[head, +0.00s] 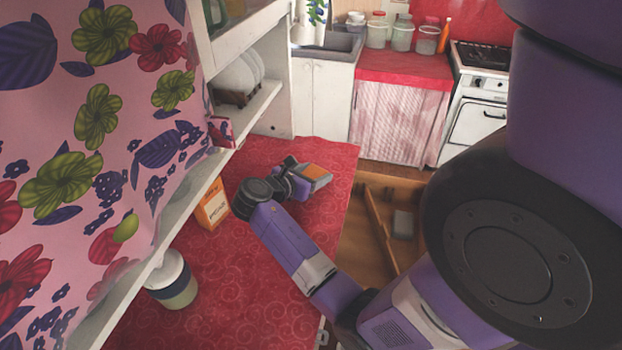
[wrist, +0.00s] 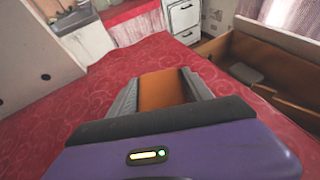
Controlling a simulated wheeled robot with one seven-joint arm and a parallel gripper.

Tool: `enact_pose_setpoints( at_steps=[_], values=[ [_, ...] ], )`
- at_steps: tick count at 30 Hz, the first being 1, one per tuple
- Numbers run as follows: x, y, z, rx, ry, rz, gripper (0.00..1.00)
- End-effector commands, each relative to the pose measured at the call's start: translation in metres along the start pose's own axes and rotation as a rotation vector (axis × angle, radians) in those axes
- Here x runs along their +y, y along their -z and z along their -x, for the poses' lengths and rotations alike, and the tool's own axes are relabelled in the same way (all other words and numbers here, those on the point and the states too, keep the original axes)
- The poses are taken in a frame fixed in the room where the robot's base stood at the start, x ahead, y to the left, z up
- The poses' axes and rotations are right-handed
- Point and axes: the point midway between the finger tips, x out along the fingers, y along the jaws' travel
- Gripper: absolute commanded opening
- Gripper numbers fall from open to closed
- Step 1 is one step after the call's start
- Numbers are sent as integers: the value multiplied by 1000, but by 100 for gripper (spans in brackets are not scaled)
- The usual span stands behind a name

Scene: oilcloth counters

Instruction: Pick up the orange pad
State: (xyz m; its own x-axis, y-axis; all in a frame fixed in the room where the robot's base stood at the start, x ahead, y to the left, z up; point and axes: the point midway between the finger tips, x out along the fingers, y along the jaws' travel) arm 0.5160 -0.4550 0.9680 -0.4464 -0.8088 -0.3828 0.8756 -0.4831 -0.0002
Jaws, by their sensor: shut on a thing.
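The orange pad (head: 315,171) is a small flat block with an orange top and grey sides, seen in the head view at the end of my arm over the red counter. In the wrist view the orange pad (wrist: 161,91) fills the space between the two grey fingers. My gripper (head: 300,172) is shut on it, with a finger on each side in the wrist view (wrist: 160,88). I cannot tell for sure whether the pad touches the counter. Its underside is hidden.
The red patterned counter (head: 262,270) holds an orange box (head: 212,205) and a lidded jar (head: 172,280) on the left. An open wooden drawer (head: 375,240) with a grey block (head: 402,224) lies right of the counter. A shelf (head: 165,240) and floral curtain (head: 90,130) border the left.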

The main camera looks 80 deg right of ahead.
Motion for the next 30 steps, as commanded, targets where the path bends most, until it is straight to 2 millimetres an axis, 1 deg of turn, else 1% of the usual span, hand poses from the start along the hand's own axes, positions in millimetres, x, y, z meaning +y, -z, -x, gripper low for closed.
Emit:
enact_pose_setpoints(
  at_steps=[8,11,16,23,30],
  values=[
    [0,-5,2,-1,-1,-2,20],
    [1,-12,5,-1,-2,-3,20],
    [1,-33,14,-1,-3,-6,20],
    [-47,-37,-5,2,2,0,20],
    [-104,-47,-26,0,3,0,20]
  ],
)
